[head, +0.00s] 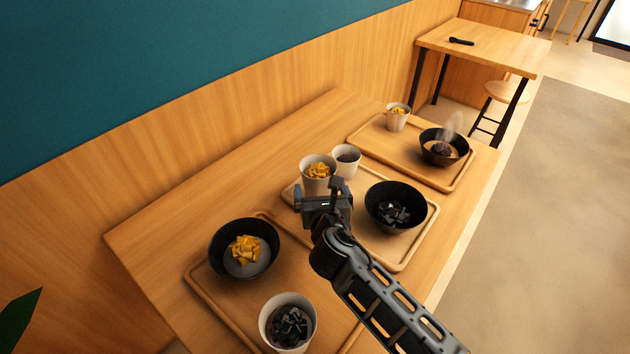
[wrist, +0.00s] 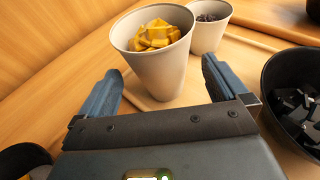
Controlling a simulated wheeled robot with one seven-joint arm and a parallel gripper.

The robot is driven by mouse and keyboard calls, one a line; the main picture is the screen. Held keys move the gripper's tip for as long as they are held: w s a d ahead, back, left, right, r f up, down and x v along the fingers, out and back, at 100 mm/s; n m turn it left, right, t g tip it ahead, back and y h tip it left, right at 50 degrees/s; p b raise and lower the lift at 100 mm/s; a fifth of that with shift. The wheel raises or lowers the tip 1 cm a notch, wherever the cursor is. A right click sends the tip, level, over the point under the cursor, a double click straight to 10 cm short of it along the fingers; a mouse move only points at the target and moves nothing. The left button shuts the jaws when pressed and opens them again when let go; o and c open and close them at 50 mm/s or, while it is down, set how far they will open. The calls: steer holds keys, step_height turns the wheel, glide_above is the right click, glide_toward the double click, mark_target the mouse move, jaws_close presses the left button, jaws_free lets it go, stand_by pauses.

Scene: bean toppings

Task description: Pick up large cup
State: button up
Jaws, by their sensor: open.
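A large pale cup (head: 316,170) with yellow chunks stands upright on the middle tray (head: 405,262). It also shows in the wrist view (wrist: 163,75), straight ahead of my gripper. My gripper (head: 318,190) is open, with its two fingers (wrist: 160,82) apart and nothing held between them. In the wrist view the fingertips point toward the cup's two sides, and the cup's lower body shows between them. I cannot tell whether either finger touches it. A smaller pale cup (head: 347,170) with dark contents stands just right of it and shows in the wrist view (wrist: 207,38).
A black bowl (head: 374,211) with dark chunks is close on the right, also in the wrist view (wrist: 268,105). A black bowl (head: 220,262) with yellow chunks and a pale cup (head: 288,340) with black chunks are nearer. The far tray (head: 365,140) holds another cup (head: 397,122) and a steaming bowl (head: 432,158).

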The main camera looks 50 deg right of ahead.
mark_target(316, 174)
steer(key=shift+x, duration=2.8)
steer(key=shift+r, duration=0.2)
steer(key=shift+c, duration=0.4)
steer(key=shift+w+a, duration=0.1)
steer(key=c, duration=1)
step_height(316, 174, up, 10)
steer(key=p, duration=0.2)
steer(key=shift+p, duration=0.3)
step_height(316, 174, up, 4)
steer(key=p, duration=0.5)
steer(key=shift+f, duration=0.2)
